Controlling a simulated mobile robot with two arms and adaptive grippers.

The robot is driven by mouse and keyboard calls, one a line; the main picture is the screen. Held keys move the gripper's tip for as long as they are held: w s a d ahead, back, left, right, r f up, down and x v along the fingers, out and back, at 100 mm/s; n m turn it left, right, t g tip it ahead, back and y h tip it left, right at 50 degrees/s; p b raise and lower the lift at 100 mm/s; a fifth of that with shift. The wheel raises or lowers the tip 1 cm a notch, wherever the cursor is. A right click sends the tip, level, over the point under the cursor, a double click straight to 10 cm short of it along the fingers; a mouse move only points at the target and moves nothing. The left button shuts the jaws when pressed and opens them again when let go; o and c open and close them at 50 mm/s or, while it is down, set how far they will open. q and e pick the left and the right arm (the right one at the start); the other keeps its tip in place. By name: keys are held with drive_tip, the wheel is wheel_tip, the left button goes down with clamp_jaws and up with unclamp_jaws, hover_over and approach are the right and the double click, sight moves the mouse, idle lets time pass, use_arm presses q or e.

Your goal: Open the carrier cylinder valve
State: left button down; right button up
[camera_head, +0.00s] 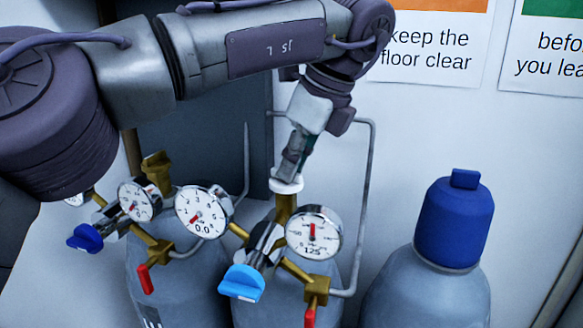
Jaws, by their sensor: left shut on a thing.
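My left gripper (290,167) reaches down from above and is shut on the white valve knob (286,187) on top of the middle gas cylinder (262,315). The fingers hide part of the knob. A brass valve stem (286,207) stands upright under the knob. This cylinder's regulator has a gauge reading "0.0" (203,210), a gauge marked "125" (314,232), a light blue knob (242,283) and a red lever (309,317). No label naming the gas shows on this cylinder. My right gripper is out of view.
A left cylinder (175,285) has a brass valve (157,168), a gauge (139,200), a dark blue knob (85,237) and a red lever (145,279). A capped cylinder (425,297) with a blue cap (455,222) stands right. Thin grey pipes (371,190) run along the wall behind.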

use_arm(q)
drive_tip(key=shift+w+d+n+g, duration=0.15)
drive_tip(key=shift+n+g, duration=0.35)
drive_tip(key=shift+n, duration=0.8)
drive_tip(key=shift+n+p, duration=0.3)
drive_tip(key=c, duration=1.2)
unclamp_jaws()
drive_tip(key=shift+y, duration=0.3)
